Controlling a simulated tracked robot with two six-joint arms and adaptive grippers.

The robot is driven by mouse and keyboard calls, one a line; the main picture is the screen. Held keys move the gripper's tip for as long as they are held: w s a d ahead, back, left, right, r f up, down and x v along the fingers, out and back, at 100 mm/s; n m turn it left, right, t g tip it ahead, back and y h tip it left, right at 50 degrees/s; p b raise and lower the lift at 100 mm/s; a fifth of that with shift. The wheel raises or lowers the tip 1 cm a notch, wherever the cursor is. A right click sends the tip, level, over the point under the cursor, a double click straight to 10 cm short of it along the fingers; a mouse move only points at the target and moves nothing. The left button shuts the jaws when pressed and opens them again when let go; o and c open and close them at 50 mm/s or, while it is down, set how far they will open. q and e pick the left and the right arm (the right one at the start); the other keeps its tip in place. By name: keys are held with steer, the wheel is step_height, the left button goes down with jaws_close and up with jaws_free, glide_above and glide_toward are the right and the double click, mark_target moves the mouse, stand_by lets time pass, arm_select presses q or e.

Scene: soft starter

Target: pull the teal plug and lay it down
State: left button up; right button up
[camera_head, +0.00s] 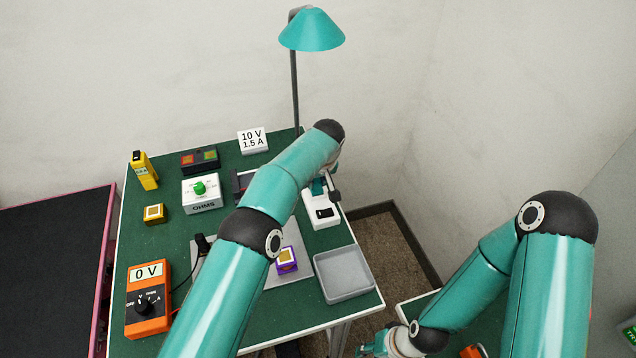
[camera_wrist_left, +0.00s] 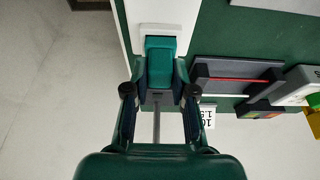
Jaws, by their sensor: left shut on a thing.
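The teal plug (camera_wrist_left: 160,62) sits between the two fingers of my left gripper (camera_wrist_left: 160,98) in the left wrist view. The fingers are shut on it. The plug's far end meets a white block (camera_wrist_left: 170,14); I cannot tell whether it is still seated there. In the head view my left gripper (camera_head: 326,190) is at the table's right side, by a white box with a black switch (camera_head: 321,213), and my arm hides much of it. My right gripper (camera_head: 376,346) is at the bottom edge, partly cut off; its fingers are unclear.
A grey tray (camera_head: 343,275) lies at the front right and looks empty. A purple block (camera_head: 287,260) sits on a grey plate (camera_head: 302,286). An orange meter (camera_head: 148,298), OHMS box (camera_head: 202,194), yellow tester (camera_head: 145,170) and teal lamp (camera_head: 312,31) stand around the table.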

mark_target(317, 181)
arm_select(q)
jaws_close()
steer(key=shift+r, duration=0.1)
steer(key=shift+r, duration=2.9)
